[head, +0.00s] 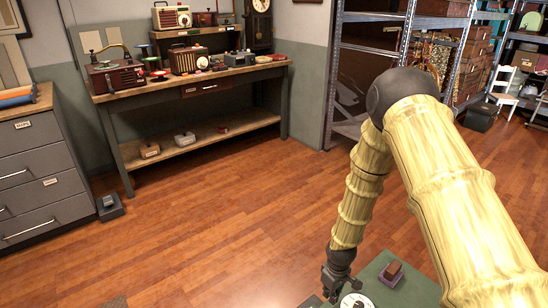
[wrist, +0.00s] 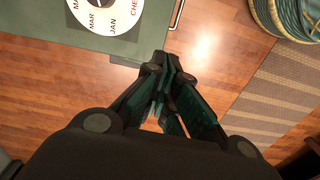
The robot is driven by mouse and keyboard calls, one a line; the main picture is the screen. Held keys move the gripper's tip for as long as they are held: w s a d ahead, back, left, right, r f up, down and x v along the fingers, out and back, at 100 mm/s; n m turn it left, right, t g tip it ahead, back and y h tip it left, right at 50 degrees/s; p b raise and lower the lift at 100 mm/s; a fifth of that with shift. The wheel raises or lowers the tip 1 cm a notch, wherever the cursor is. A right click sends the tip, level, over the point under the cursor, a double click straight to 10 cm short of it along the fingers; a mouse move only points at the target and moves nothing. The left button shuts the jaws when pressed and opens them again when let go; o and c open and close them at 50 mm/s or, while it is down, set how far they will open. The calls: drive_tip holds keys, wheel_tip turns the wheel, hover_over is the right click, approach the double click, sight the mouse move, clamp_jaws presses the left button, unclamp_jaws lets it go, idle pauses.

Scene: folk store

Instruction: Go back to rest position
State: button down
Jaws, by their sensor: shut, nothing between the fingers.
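My gripper (wrist: 165,68) is shut and empty in the wrist view, over the edge of a green surface (wrist: 145,48) and the wood floor. In the head view my gripper (head: 335,288) hangs at the bottom edge, pointing down at the end of my bent arm, and its fingertips are cut off or too small to make out. It is beside a white disc (head: 355,301) on the green top (head: 412,291). The disc (wrist: 105,14) carries printed month letters in the wrist view.
A small brown-and-purple block (head: 391,273) sits on the green top. A coil (wrist: 288,14) and a striped rug (wrist: 255,98) lie right in the wrist view. A workbench (head: 190,88) with radios, a grey cabinet (head: 42,165) and metal shelving (head: 335,75) stand beyond open floor.

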drive_tip(key=s+d+f+m+b, duration=0.2)
drive_tip(key=s+f+m+b, duration=0.2)
drive_tip(key=s+f+b, duration=1.25)
drive_tip(key=s+d+f+m+b, duration=0.2)
drive_tip(key=s+f+m+b, duration=0.2)
drive_tip(key=s+f+b, duration=1.25)
wheel_tip(320, 180, up, 36)
drive_tip(key=s+p, duration=0.1)
drive_tip(key=p, duration=3.9)
drive_tip(key=shift+s+a+p, duration=0.15)
drive_tip(key=shift+a+p, duration=0.05)
drive_tip(key=shift+p, duration=0.15)
drive_tip(key=shift+s, duration=0.1)
